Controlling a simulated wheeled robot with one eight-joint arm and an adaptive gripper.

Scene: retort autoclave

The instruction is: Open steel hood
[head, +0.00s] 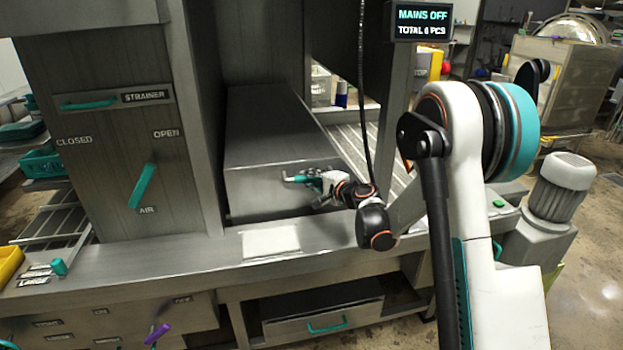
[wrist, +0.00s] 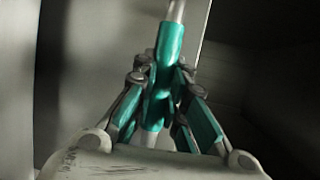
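The steel hood (head: 275,125) is a grey box-like cover in the middle of the head view, sitting low over the steel counter. A teal handle (head: 292,179) with a metal end is on its front face. My gripper (head: 312,180) is at this handle, reaching in from the right. In the wrist view the teal handle (wrist: 168,60) runs between the teal-padded fingers of my gripper (wrist: 163,85), which close in on it from both sides. The fingers hide part of the handle.
A panel at left carries a teal lever (head: 142,185) between CLOSED and OPEN labels, and a strainer handle (head: 88,104). A black cable (head: 363,90) hangs close behind my wrist. A display (head: 422,22) reads MAINS OFF. A drawer (head: 325,322) is below the counter.

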